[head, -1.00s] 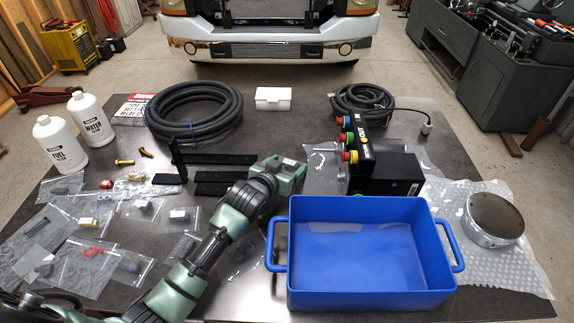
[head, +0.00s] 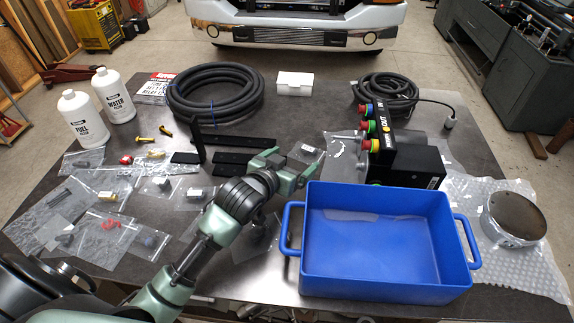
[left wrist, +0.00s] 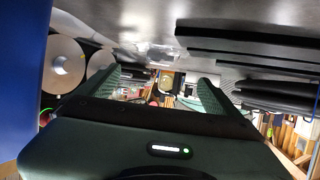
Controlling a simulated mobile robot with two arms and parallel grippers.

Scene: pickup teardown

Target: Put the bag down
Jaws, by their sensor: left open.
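My left gripper (head: 303,170) is open over the middle of the table, just beyond the blue tray's far left corner. A clear bag (head: 305,152) lies on the table by its fingertips, and no bag shows held in it. In the left wrist view the two green fingers (left wrist: 160,90) stand apart, with a blurred clear bag (left wrist: 152,52) on the tabletop beyond them. More clear bags with small parts, such as one with a red part (head: 108,224), lie flat on the left of the table. My right gripper is not in view.
The blue tray (head: 385,285) stands empty at the front right. A black control box (head: 412,160) with coloured connectors is behind it. Black bars (head: 240,140), a coiled hose (head: 214,93) and two white bottles (head: 82,119) occupy the back left. A round metal part (head: 512,218) lies on bubble wrap.

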